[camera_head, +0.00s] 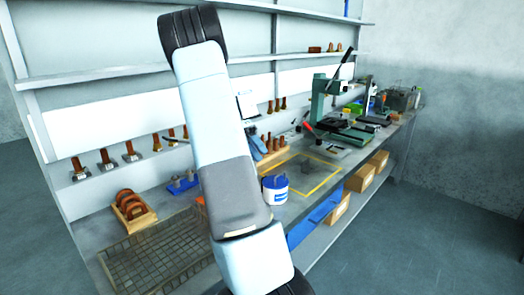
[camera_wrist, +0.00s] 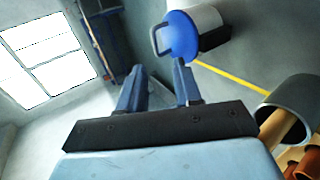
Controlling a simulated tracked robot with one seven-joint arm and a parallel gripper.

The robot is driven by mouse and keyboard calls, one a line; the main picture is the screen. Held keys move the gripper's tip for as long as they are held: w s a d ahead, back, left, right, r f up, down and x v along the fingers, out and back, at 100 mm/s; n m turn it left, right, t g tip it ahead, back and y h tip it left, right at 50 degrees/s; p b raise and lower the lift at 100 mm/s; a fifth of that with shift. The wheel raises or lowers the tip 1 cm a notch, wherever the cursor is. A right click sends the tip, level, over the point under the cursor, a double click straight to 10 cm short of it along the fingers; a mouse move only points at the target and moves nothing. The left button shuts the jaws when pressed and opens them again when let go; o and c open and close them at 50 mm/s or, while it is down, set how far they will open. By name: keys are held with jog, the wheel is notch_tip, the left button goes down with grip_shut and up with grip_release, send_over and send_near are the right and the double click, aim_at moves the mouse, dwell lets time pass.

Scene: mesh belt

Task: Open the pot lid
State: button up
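The white pot (camera_head: 277,194) stands upright on the bench to the right of my arm in the head view. Its blue lid (camera_head: 275,182) is on top. In the wrist view the pot (camera_wrist: 209,20) appears sideways, with the blue lid (camera_wrist: 182,40) on it and a loop handle (camera_wrist: 155,42) on the lid. My gripper (camera_wrist: 159,66) is open and empty, its two blue fingers apart. The lid lies just beyond the fingertips, nearer the right finger. Any contact cannot be told. My gripper is not visible in the head view.
A yellow-outlined area (camera_head: 318,186) lies right of the pot. A wooden rack (camera_head: 133,212) and a mesh mat (camera_head: 150,262) are to the left. A green press (camera_head: 322,105) stands behind. In the wrist view, a dark cylindrical container (camera_wrist: 292,104) with wooden handles is at right.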

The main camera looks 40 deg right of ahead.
jog(key=v, duration=1.4)
jog(key=shift+s, duration=0.1)
dwell(0.3)
